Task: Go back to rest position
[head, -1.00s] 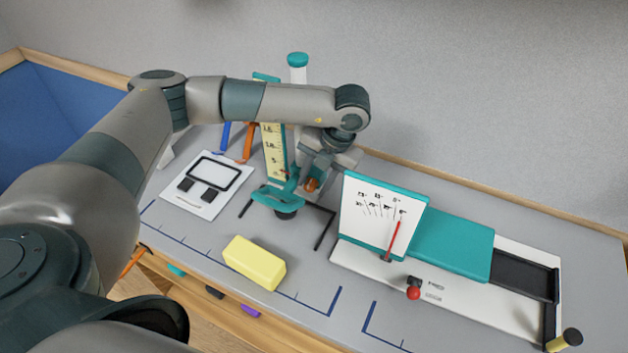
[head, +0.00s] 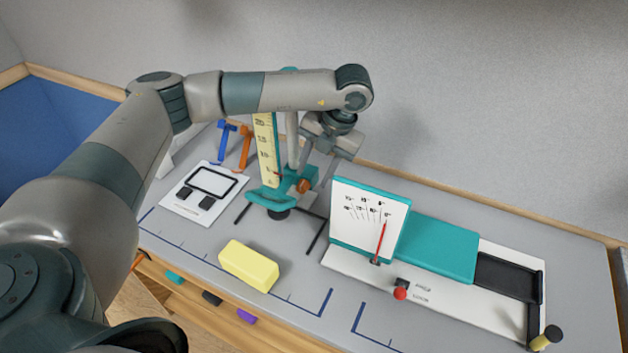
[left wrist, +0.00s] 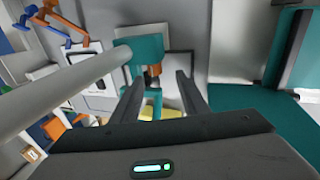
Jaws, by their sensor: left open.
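My left gripper (head: 316,170) is above the bench, just right of the teal stand (head: 268,197) with its yellow scale (head: 266,150). Its two fingers are apart and point down. In the left wrist view the open fingers (left wrist: 158,95) have a teal part and a dark and orange knob (left wrist: 152,75) showing between and beyond them. An orange knob (head: 304,186) on the stand is close to the fingertips in the head view. I see nothing held between the fingers. My right gripper is not in view.
A teal and white device with a dial panel (head: 368,220) stands to the right. A yellow block (head: 248,265) lies in front, and a white card-like panel (head: 203,192) lies left. A pale upright post (head: 292,140) stands behind the stand. The bench front is mostly clear.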

